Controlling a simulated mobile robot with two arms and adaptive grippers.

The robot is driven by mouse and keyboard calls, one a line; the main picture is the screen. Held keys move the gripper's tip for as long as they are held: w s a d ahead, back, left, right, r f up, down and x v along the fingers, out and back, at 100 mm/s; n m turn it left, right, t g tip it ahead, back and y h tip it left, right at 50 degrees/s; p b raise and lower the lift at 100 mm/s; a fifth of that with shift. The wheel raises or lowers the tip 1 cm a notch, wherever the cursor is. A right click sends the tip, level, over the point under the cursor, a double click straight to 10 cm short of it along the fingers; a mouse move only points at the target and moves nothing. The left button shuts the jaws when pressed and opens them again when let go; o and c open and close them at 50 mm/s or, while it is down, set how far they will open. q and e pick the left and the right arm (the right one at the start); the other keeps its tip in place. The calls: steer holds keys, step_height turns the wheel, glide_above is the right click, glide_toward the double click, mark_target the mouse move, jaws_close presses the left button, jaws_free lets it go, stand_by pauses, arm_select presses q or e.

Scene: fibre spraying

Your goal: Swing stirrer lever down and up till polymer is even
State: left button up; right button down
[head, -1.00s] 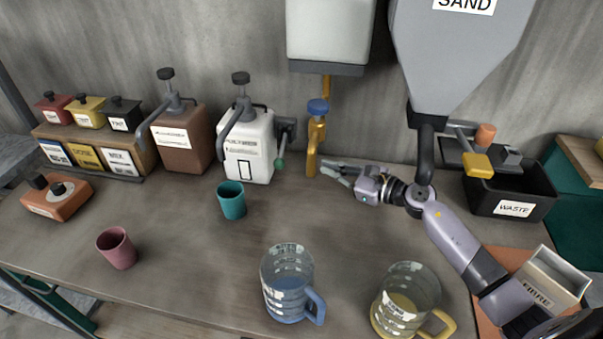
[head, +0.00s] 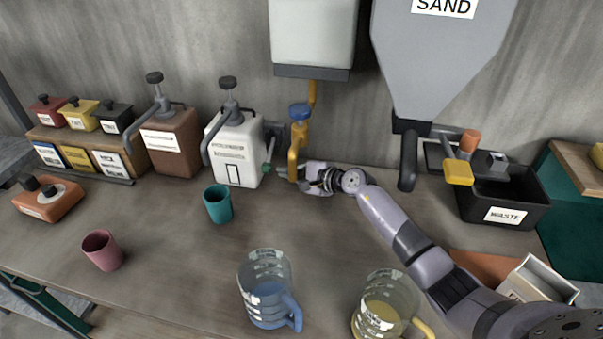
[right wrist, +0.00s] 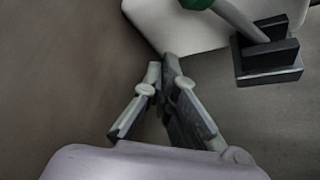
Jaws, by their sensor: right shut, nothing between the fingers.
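The white polymer container (head: 236,148) stands at the back of the bench with a pump on top. Its stirrer lever, with a green knob (head: 267,169), is on its right side and points down. In the right wrist view the green knob (right wrist: 197,3) is at the top edge, with the grey lever arm (right wrist: 238,20) running to a dark bracket (right wrist: 268,52). My right gripper (right wrist: 163,66) is shut and empty, just short of the container and apart from the knob. In the head view the yellow tap partly hides its fingers. The polymer inside is not visible.
The yellow tap (head: 296,150) stands close to my right gripper. A teal cup (head: 218,204) and a brown container (head: 172,142) are near. Two clear jugs, blue (head: 267,290) and yellow (head: 385,305), stand in front.

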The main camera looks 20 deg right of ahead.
mark_target(270, 155)
steer(key=a+r+p, duration=0.1)
steer(key=s+a+r+p, duration=0.1)
steer(key=p, duration=0.1)
steer(key=shift+s+r, duration=0.1)
steer(key=shift+s+a+r, duration=0.2)
steer(key=shift+s, duration=0.1)
steer(key=shift+f, duration=0.1)
